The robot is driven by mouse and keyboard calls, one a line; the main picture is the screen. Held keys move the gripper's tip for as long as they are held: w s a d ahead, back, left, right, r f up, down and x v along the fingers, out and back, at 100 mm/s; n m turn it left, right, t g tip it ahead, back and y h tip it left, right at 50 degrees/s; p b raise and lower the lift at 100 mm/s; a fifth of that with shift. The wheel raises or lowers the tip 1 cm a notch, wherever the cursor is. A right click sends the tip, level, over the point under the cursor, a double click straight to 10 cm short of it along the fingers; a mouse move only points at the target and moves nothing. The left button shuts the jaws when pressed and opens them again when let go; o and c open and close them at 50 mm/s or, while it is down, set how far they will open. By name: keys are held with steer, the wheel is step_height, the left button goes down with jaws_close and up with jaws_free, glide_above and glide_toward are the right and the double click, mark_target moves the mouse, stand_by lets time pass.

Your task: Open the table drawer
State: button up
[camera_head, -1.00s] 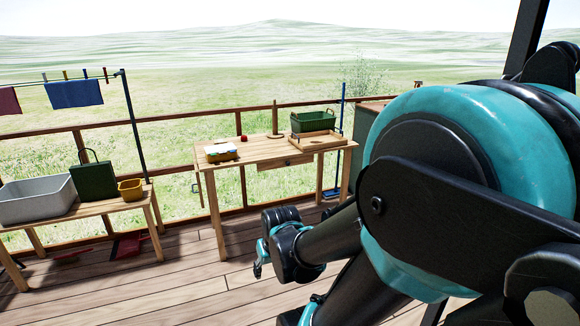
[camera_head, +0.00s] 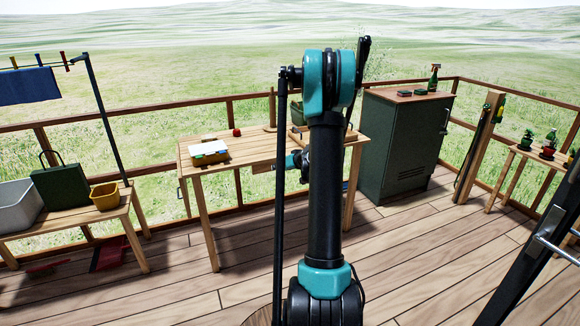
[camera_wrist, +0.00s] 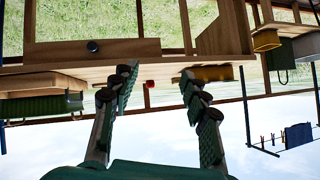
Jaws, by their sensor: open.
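The wooden table (camera_head: 245,150) stands ahead by the railing. Its drawer front (camera_wrist: 60,52) shows in the wrist view, which is upside down, with a small dark round knob (camera_wrist: 92,46). The drawer looks shut. In the head view only a sliver of the drawer front (camera_head: 262,168) shows beside my arm. My gripper (camera_wrist: 158,80) is open and empty, its two fingers spread toward the table edge. The knob lies left of both fingers in the wrist view, apart from them. My arm mostly hides the gripper in the head view.
On the table are a yellow box (camera_head: 209,153), a red object (camera_head: 237,132), a wooden tray (camera_wrist: 35,84) and a green crate (camera_wrist: 42,106). A green cabinet (camera_head: 402,145) stands right, a bench (camera_head: 75,217) left. Floor between is clear.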

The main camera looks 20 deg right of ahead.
steer(key=w+d+f+t, duration=0.1)
steer(key=w+d+f, duration=0.15)
steer(key=d, duration=0.25)
steer(key=w+d+f+m+t+h, duration=0.1)
steer(key=w+d+f, duration=0.15)
steer(key=d, duration=0.25)
steer(key=w+d+f+t, duration=0.1)
steer(key=w+d+f, duration=0.15)
steer(key=d, duration=0.25)
steer(key=x, duration=1.7)
steer(key=shift+w, duration=0.15)
jaws_close()
